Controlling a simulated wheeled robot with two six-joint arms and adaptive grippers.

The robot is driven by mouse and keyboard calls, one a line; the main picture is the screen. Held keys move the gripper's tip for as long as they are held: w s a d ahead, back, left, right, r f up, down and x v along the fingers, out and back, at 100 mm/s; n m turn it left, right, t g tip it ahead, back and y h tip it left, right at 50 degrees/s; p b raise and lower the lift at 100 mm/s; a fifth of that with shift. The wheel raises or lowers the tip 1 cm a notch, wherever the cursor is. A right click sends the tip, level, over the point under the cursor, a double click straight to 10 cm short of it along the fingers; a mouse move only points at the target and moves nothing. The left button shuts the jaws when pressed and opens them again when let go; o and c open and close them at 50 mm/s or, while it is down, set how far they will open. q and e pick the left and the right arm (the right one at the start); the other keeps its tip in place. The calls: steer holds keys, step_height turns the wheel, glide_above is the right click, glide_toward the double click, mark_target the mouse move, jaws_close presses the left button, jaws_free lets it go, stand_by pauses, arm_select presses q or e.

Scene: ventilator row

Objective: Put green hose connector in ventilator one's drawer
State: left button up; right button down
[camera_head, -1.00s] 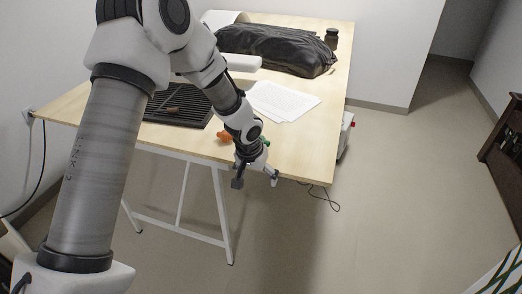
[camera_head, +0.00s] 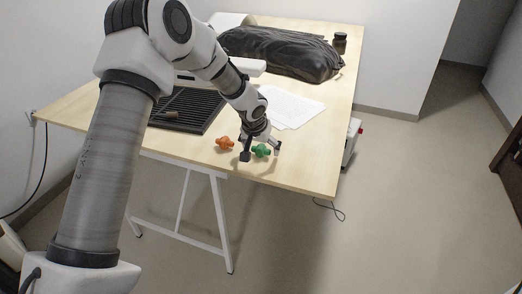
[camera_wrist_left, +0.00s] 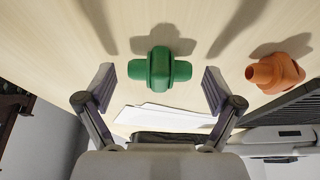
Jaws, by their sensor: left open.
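The green hose connector (camera_head: 261,150) lies on the wooden table (camera_head: 300,172) near its front edge. In the left wrist view the green connector (camera_wrist_left: 160,69) lies just ahead of the two fingertips, roughly centred between them and not gripped. My left gripper (camera_head: 262,151) is open, its fingers on either side of the connector in the head view. It also shows open in the left wrist view (camera_wrist_left: 158,88). No ventilator drawer can be made out. My right gripper is not in view.
An orange connector (camera_head: 225,143) lies just left of the green one; it also shows in the wrist view (camera_wrist_left: 275,73). A dark slatted tray (camera_head: 190,112), white papers (camera_head: 290,108), a black bag (camera_head: 280,52) and a dark jar (camera_head: 340,42) are on the table.

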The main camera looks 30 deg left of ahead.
arm_select(q)
steer(key=c, duration=1)
steer(key=shift+r, duration=0.1)
